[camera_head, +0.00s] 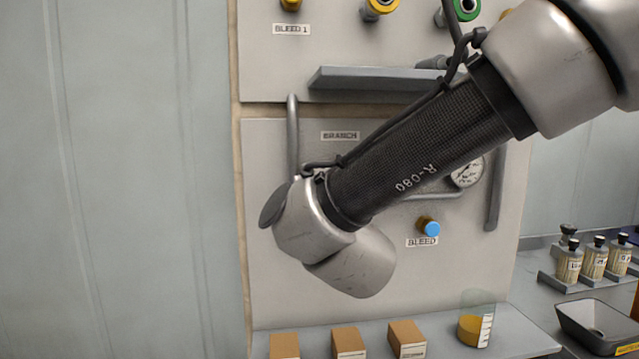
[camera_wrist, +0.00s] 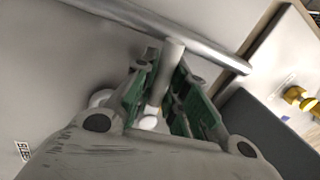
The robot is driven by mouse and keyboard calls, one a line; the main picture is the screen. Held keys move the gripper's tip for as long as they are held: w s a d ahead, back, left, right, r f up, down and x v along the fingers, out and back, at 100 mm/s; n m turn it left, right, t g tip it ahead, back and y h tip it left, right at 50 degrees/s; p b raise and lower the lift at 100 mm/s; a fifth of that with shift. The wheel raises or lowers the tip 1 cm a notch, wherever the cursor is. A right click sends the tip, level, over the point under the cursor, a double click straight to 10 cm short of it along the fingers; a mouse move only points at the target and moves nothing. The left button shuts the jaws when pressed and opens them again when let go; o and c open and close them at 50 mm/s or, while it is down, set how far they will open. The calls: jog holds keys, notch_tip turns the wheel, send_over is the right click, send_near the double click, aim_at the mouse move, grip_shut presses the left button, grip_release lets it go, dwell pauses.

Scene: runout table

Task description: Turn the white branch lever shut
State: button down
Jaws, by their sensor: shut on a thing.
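In the wrist view my gripper (camera_wrist: 166,80), with green-lined fingers, is shut on the white branch lever (camera_wrist: 160,88). The pale bar of the lever runs between the two fingers, and a round white end (camera_wrist: 147,123) shows deeper between them. The lever's upper end lies close to a grey pipe (camera_wrist: 205,50); I cannot tell if they touch. In the head view my arm hides the lever and my gripper. The BRANCH label (camera_head: 340,136) shows on the panel above my arm. The lever's exact angle is hard to tell.
A vertical grey pipe (camera_head: 292,135) stands on the panel left of my arm. A gauge (camera_head: 467,172) and a blue bleed knob (camera_head: 430,227) are to the right. A grey shelf (camera_head: 370,79) juts out above. Boxes (camera_head: 348,342) and a beaker (camera_head: 476,327) stand below.

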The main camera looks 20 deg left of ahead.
jog(key=shift+r+m+h, duration=0.3)
jog(key=shift+m, duration=0.7)
jog(key=c, duration=1.4)
grip_release()
jog(key=shift+c, duration=0.2)
jog(key=shift+s, duration=0.1)
jog(key=v, duration=1.1)
jog(key=shift+s+d+f, duration=0.2)
jog(key=shift+s, duration=0.1)
